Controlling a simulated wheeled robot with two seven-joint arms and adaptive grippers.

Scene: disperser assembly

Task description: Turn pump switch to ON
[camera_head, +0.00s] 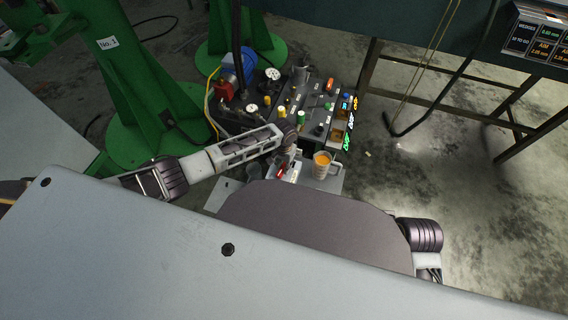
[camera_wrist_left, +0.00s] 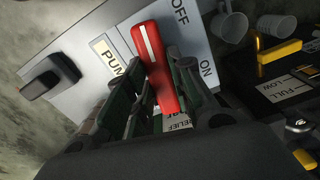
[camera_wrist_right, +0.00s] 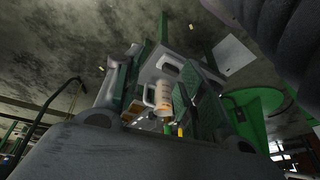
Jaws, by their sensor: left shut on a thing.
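The red pump switch handle (camera_wrist_left: 155,60) has a white stripe and stands on a pale plate (camera_wrist_left: 95,45) lettered PUMP, OFF and ON. The striped end lies nearer OFF than ON. My left gripper (camera_wrist_left: 158,100) has its fingers on both sides of the handle and is shut on it. In the head view, my left gripper (camera_head: 287,158) reaches down to the red handle (camera_head: 281,171) at the panel's near edge. My right gripper (camera_wrist_right: 155,95) shows open and empty in its wrist view; it is hidden in the head view.
The control panel (camera_head: 318,128) carries several knobs, gauges and lit labels. An orange-filled cup (camera_head: 322,165) stands close right of the switch. A blue and red pump (camera_head: 233,75) and green stands (camera_head: 135,110) lie left and behind.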

